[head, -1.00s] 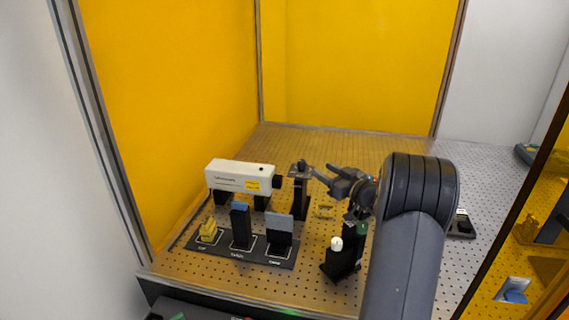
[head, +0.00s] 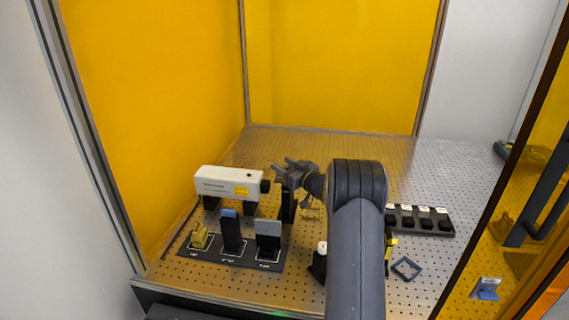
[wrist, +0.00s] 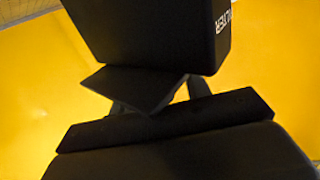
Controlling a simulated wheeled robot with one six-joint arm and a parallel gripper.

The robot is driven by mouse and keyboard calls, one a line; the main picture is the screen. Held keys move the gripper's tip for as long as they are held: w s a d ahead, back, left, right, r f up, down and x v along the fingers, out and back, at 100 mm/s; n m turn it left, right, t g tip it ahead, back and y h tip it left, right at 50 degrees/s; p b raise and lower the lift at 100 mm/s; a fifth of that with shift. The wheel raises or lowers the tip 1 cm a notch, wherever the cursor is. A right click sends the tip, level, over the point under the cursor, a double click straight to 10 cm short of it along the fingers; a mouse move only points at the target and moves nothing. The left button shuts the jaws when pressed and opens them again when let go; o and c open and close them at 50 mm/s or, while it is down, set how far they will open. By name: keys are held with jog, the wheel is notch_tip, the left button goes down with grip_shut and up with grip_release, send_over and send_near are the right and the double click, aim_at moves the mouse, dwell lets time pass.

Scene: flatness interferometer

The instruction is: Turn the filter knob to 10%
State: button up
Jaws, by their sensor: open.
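The filter unit is a dark post (head: 287,206) just right of the white laser housing in the head view. Its top, where the knob showed earlier, is covered by my gripper (head: 280,173). My gripper is open, its fingers pointing left at the top of the post. In the wrist view a black block (wrist: 150,35) with upside-down white lettering, partly cut off, fills the top centre, very close to my gripper. I cannot make out the knob, its pointer or its scale, nor whether my fingers touch it.
The white laser housing (head: 228,183) stands close left of the post. A black tray (head: 222,258) with several upright pieces lies in front. A white-topped post (head: 322,248) stands beside my arm. A black rack (head: 422,222) and a square frame (head: 406,268) are at right. Yellow panels wall the back and left.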

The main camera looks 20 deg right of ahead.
jog(key=shift+c, duration=0.5)
grip_shut()
jog(key=b, duration=0.7)
jog(key=shift+w+f+h, duration=0.1)
jog(key=shift+f+h, duration=0.2)
jog(key=shift+f, duration=0.1)
